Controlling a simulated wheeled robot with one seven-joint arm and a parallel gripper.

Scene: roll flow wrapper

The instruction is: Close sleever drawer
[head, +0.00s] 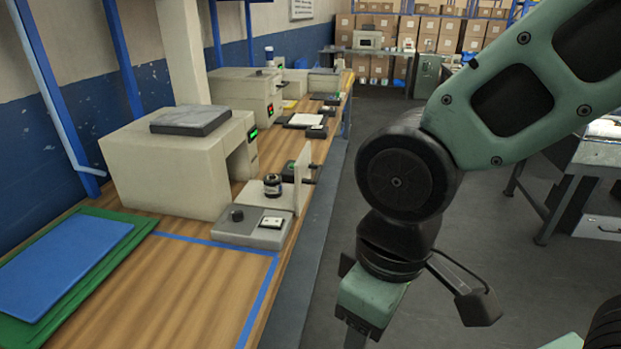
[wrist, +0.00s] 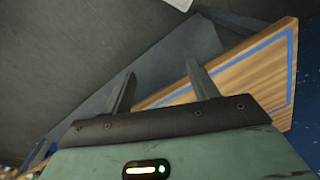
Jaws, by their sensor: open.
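The sleever seems to be the large beige machine (head: 175,165) on the bench in the head view, with a green display on its front. Its drawer (head: 262,198) stands out toward the bench's front edge, with an upright pale front panel (head: 303,178) and dark handle posts. A small dark jar with a light band (head: 272,184) stands in the drawer. My gripper (wrist: 160,72) is open and empty in the wrist view, its two fingers spread. In the head view it hangs over the floor, right of the bench and apart from the drawer; its fingertips are mostly hidden.
A grey control box (head: 250,228) with a black knob sits before the drawer. Blue and green mats (head: 62,262) lie at the left. More machines (head: 235,90) stand farther along the bench (head: 205,285). The floor (head: 310,270) right of the bench is clear.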

